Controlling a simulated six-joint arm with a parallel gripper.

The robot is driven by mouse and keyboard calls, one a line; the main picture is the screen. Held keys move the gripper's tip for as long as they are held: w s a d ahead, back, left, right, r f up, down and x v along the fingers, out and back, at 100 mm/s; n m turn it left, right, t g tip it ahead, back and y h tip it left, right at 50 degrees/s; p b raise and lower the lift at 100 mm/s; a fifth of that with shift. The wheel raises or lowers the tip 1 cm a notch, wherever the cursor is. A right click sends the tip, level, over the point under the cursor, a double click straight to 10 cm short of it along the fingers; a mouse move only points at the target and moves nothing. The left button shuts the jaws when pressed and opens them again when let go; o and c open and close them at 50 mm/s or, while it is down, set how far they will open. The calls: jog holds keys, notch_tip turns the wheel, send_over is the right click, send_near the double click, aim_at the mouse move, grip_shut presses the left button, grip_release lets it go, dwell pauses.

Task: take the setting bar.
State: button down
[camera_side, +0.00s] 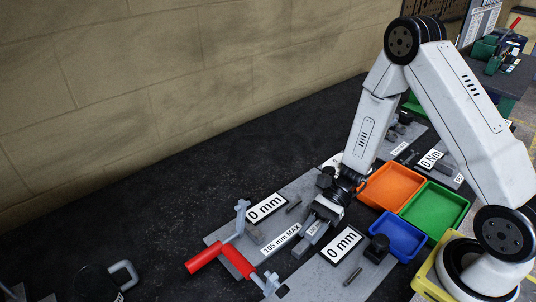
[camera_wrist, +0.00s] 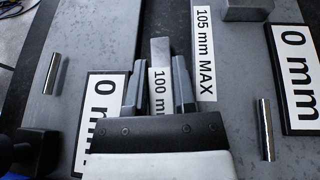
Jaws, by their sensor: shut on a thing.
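The setting bar (camera_wrist: 160,50) is a slim grey metal bar with a white label, partly hidden, that starts "100 m". It lies between the two fingers of my gripper (camera_wrist: 159,88) in the wrist view, and the gripper is shut on it. In the side view my gripper (camera_side: 310,236) points down at the grey plate (camera_side: 222,244), beside the "105 mm MAX" label (camera_side: 281,239). I cannot tell whether the bar touches the plate. The gripper's body hides the bar's near end in the wrist view.
Two "0 mm" displays (camera_side: 266,207) (camera_side: 342,244) flank the gripper. A red-handled tool (camera_side: 222,258) is at the plate's left end. Orange (camera_side: 391,186), green (camera_side: 436,210) and blue (camera_side: 399,234) trays stand to the right. Short metal pins (camera_wrist: 266,130) lie on the plate.

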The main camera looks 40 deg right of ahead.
aim_at(312, 230)
jog(key=shift+r, duration=0.15)
jog(key=shift+r, duration=4.9)
